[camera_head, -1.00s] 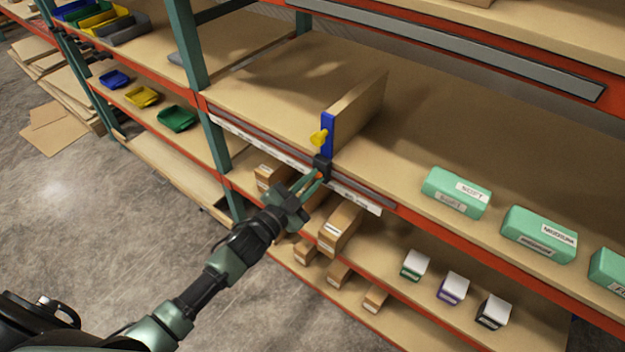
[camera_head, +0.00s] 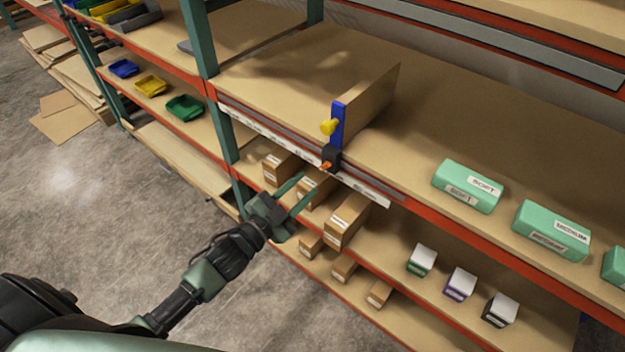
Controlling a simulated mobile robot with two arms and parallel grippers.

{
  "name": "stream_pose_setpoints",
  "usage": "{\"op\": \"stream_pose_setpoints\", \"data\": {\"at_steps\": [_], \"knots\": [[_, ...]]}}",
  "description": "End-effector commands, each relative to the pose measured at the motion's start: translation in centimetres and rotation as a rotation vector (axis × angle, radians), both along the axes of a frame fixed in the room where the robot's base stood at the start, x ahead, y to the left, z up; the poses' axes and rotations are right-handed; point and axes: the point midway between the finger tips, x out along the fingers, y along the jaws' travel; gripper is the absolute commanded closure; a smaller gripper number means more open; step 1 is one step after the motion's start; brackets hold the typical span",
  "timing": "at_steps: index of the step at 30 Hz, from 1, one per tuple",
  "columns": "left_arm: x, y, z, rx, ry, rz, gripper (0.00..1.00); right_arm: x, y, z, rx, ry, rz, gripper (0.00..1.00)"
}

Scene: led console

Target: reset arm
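My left arm comes in from the lower left. Its gripper (camera_head: 302,190) is open, with two green fingers spread apart and nothing between them. It is in front of the shelf edge, a little below and left of a small black block with an orange knob (camera_head: 328,161). That block sits on the shelf's front edge, under a blue upright piece (camera_head: 337,124) with a yellow knob (camera_head: 328,127). The blue piece is at the front end of a tan divider board (camera_head: 371,101). My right gripper is not in view.
Green boxes (camera_head: 467,186) stand on the main shelf (camera_head: 270,80) at the right. Brown cartons (camera_head: 349,220) and white-topped boxes (camera_head: 460,284) are on the shelves below. Coloured bins (camera_head: 185,107) are on the left rack.

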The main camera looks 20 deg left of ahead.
Motion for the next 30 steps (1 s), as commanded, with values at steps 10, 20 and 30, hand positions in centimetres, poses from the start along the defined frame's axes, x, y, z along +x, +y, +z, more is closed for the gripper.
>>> {"op": "stream_pose_setpoints", "data": {"at_steps": [10, 20, 30], "knots": [[-1.4, 0.5, 0.1, 0.001, -0.001, -0.001, 0.66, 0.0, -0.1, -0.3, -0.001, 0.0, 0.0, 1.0], [-1.3, 0.5, 0.1, 0.0, -0.001, -0.001, 0.66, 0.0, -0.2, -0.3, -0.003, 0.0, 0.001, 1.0], [-3.0, 3.8, -13.5, -0.035, 0.287, 0.133, 0.66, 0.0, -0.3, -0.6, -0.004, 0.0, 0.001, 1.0]]}}
